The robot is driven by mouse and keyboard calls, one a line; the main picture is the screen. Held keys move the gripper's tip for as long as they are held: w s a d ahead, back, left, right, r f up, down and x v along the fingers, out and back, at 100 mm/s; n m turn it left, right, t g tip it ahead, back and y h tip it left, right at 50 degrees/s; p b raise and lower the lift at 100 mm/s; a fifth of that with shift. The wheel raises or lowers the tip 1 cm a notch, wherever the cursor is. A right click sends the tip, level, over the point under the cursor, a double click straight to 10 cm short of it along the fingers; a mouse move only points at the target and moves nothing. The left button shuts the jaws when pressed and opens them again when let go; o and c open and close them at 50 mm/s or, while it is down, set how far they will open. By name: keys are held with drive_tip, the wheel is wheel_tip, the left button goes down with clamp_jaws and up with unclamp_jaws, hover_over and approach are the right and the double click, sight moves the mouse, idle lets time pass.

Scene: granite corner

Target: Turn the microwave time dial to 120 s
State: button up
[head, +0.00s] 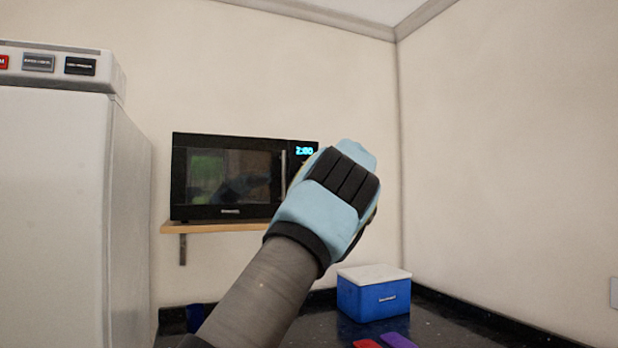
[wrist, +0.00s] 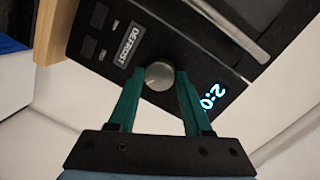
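The black microwave (head: 228,175) sits on a wooden shelf, its door shut. Its display (head: 304,151) reads 2:00 in blue digits. The round grey time dial (wrist: 158,76) sits between the display and the DEFROST label. My gripper (wrist: 160,80) has its two green fingers on either side of the dial, with the tips appearing to touch its sides. In the head view my light blue and black gripper body (head: 330,200) hides the dial and the fingers.
The wooden shelf (head: 210,228) runs under the microwave. A blue cooler box with a white lid (head: 373,294) stands on the dark counter below. Red and purple items (head: 398,341) lie in front of it. A tall white cabinet (head: 55,200) stands at left.

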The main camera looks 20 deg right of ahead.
drive_tip(key=o, duration=0.5)
drive_tip(key=shift+c, duration=0.2)
drive_tip(key=b+v, duration=0.6)
drive_tip(key=v, duration=0.4)
drive_tip(key=shift+s, duration=0.4)
